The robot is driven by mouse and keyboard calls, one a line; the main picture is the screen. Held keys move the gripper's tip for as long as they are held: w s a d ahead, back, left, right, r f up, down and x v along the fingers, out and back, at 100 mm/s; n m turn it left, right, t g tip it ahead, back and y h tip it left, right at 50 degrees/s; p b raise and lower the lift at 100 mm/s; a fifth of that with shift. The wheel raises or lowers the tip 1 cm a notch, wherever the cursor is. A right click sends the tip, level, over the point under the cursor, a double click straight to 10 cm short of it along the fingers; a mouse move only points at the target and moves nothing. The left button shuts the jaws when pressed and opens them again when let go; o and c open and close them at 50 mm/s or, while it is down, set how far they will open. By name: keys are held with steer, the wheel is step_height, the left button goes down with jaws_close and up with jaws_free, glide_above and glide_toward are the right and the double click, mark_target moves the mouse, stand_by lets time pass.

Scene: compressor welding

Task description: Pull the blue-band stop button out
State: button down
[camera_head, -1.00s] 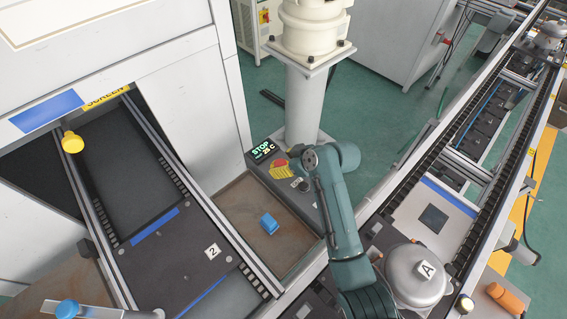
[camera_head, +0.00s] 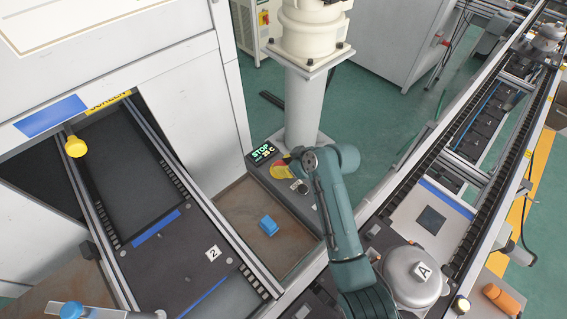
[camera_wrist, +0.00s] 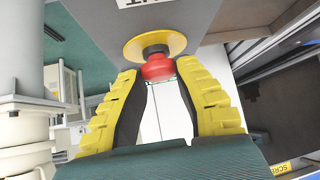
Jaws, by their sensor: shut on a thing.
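The red stop button (camera_wrist: 157,67) shows in the wrist view between my fingertips, on a round yellow collar (camera_wrist: 150,43) fixed to a grey box. I cannot see a blue band on it. My gripper (camera_wrist: 158,72) has yellow ribbed fingers with dark inner pads, one on each side of the red cap, and is shut on it. In the head view, the control panel (camera_head: 315,212) stands at the foot of the pale column, with a yellow and red patch (camera_head: 281,172) at its upper end. My wrist partly covers the panel there.
A blue part (camera_head: 268,225) lies in the brown tray (camera_head: 241,197). The pale column (camera_head: 304,106) rises close behind. A conveyor with a grey compressor dome (camera_head: 410,272) runs along the right.

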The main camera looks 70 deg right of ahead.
steer(key=shift+w+r, duration=0.1)
steer(key=shift+r, duration=0.35)
steer(key=c, duration=0.6)
jaws_free()
steer(key=shift+w, duration=0.1)
steer(key=v, duration=1.2)
